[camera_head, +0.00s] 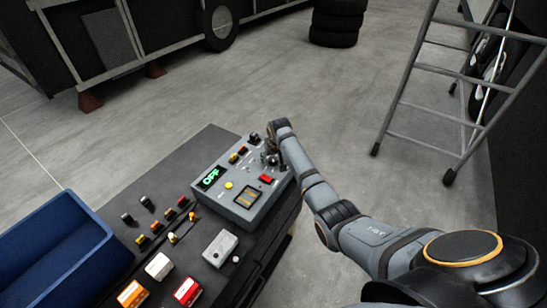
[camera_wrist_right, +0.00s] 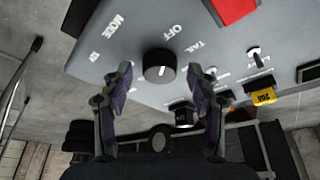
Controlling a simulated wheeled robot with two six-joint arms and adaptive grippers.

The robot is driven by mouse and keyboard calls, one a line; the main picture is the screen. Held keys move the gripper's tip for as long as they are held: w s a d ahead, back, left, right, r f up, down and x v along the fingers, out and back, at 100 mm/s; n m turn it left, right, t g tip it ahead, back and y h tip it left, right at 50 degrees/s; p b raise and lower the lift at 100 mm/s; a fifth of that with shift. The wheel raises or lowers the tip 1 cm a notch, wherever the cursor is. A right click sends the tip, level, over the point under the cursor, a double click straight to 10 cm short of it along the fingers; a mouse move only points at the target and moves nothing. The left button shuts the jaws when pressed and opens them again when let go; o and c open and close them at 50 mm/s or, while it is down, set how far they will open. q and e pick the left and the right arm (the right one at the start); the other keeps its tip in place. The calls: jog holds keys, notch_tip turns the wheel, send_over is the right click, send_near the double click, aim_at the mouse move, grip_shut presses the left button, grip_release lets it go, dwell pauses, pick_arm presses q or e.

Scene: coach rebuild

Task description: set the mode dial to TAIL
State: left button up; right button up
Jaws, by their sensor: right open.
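The mode dial (camera_wrist_right: 159,65) is a round black knob with a white mark, on a grey panel beside printed labels that include MODE, OFF and TAIL. In the wrist view my right gripper (camera_wrist_right: 161,77) is open, its two fingers apart on either side of the dial's near edge, and nothing is held. In the head view this gripper (camera_head: 271,158) is over the far right part of the grey test box (camera_head: 245,176); I cannot make out the dial there. The box's green display (camera_head: 210,178) reads OFF. My left gripper is not in view.
A red block (camera_wrist_right: 236,8), a toggle switch (camera_wrist_right: 255,56) and a yellow fuse (camera_wrist_right: 264,96) are near the dial. A ladder (camera_head: 420,75) stands at right.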

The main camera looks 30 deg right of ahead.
jog(key=c, duration=1.2)
